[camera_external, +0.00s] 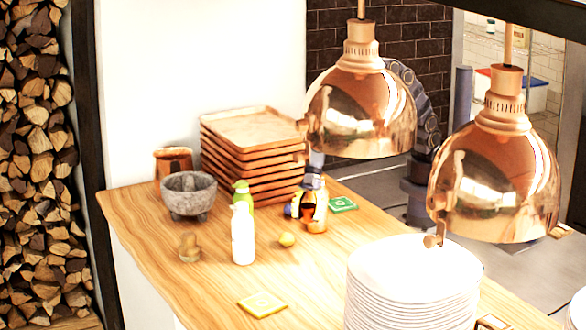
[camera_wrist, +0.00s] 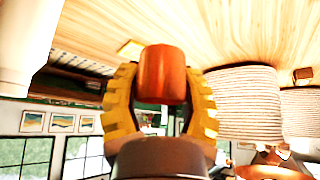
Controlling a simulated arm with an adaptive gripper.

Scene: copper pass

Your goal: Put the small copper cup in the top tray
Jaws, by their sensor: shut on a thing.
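The small copper cup (camera_external: 317,216) is in my gripper (camera_external: 306,207), low over the counter just right of the tray stack. I cannot tell whether the cup touches the counter. In the wrist view the cup (camera_wrist: 162,72) sits between the two yellow fingers of my gripper (camera_wrist: 162,92), which are shut on it. The top tray (camera_external: 245,127) is the uppermost of a stack of wooden trays at the back of the counter. Its visible surface is empty. Its right edge is partly hidden behind the left heat lamp.
Copper heat lamps (camera_external: 360,108) (camera_external: 495,175) hang over the counter's right side. A stone mortar (camera_external: 188,195), another copper vessel (camera_external: 173,162), a white bottle (camera_external: 243,232), a green bottle (camera_external: 241,189) and a lemon (camera_external: 287,240) stand nearby. A plate stack (camera_external: 413,285) stands in front.

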